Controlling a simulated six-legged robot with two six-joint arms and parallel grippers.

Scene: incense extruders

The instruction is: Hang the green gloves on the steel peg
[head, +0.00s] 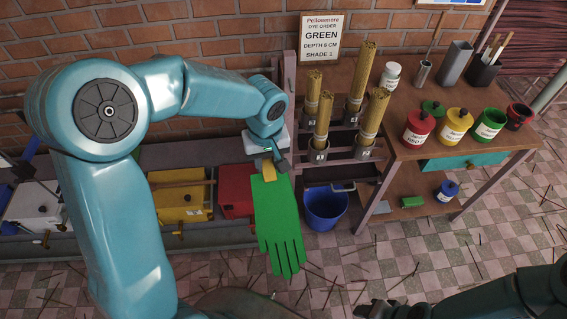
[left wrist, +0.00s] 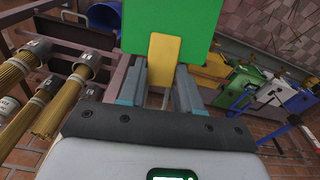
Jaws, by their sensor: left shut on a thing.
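The green gloves (head: 278,225) hang fingers down from my left gripper (head: 270,165), in front of the red box and left of the blue bucket. My left gripper is shut on the yellow tab (head: 269,171) at their top. In the left wrist view the yellow tab (left wrist: 162,60) sits between the two fingers, with the green gloves (left wrist: 170,20) beyond. I cannot make out the steel peg in either view. My right gripper (head: 376,308) shows only partly at the bottom edge, dark, its jaws unclear.
A wooden rack (head: 340,152) holds bundles of incense sticks at centre. A bench (head: 440,135) with colored jars stands right. A blue bucket (head: 325,205) is on the floor. Yellow (head: 180,203) and red (head: 235,190) boxes stand left. Loose sticks litter the tiles.

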